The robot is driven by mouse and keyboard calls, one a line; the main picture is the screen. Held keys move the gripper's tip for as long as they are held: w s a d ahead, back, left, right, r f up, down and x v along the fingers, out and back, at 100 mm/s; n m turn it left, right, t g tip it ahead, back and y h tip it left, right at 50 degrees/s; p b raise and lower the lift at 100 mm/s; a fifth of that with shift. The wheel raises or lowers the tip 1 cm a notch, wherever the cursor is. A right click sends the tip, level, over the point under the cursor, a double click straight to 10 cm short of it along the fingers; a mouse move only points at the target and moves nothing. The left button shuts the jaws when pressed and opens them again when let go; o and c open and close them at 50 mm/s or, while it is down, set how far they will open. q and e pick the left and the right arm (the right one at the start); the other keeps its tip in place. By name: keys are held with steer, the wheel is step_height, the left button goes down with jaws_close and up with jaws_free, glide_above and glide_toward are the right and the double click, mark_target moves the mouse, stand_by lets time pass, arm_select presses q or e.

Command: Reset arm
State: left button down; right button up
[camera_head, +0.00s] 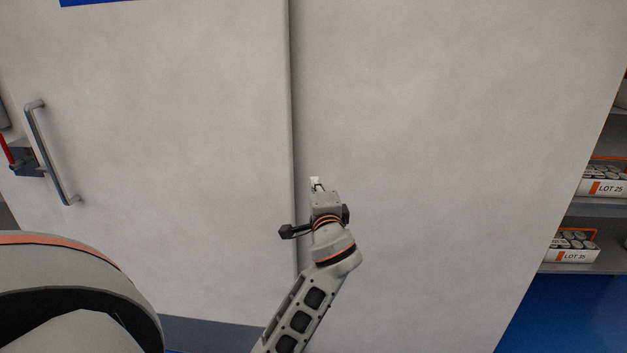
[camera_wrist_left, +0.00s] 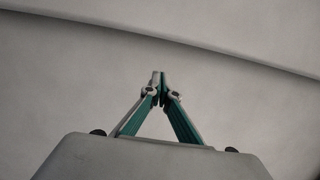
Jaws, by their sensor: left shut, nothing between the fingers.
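My left gripper (camera_head: 316,182) is raised in front of a large pale grey door panel (camera_head: 440,130) in the head view. Its fingers point up in the picture, close to the dark vertical seam. In the left wrist view the gripper (camera_wrist_left: 160,76) has its two fingertips together, with nothing between them. Behind the fingertips there is only the pale surface, crossed by a curved dark seam. I cannot tell whether the fingertips touch the panel. My right gripper is not in view.
A metal door handle (camera_head: 50,152) is on the left panel. Blue floor (camera_head: 570,315) is bare at the lower right.

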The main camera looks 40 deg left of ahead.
arm_select(q)
steer(key=s+d+f+h, duration=0.2)
steer(key=d+f+h, duration=0.15)
steer(key=f, duration=0.45)
steer(key=s+d+f+h, duration=0.3)
steer(key=d+f, duration=0.2)
steer(key=f, duration=0.4)
steer(key=s+d+f+h, duration=0.25)
steer(key=d+f, duration=0.25)
steer(key=f, duration=0.3)
steer(key=s+d+f+n+h, duration=0.1)
steer(key=s+d+f+h, duration=0.1)
steer(key=s, duration=0.4)
steer(key=s+d+f+n+g+h, duration=0.1)
steer(key=s+d+f+n+h, duration=0.1)
steer(key=s+d+f, duration=0.3)
steer(key=s+d+f+n+g+h, duration=0.1)
steer(key=s+d+f+h, duration=0.1)
steer(key=s+d+f, duration=0.2)
steer(key=s+f, duration=0.3)
steer(key=s, duration=0.1)
steer(key=shift+s+f+n+h, duration=0.15)
steer(key=shift+s+n+h, duration=0.15)
steer(key=shift+s+n, duration=0.1)
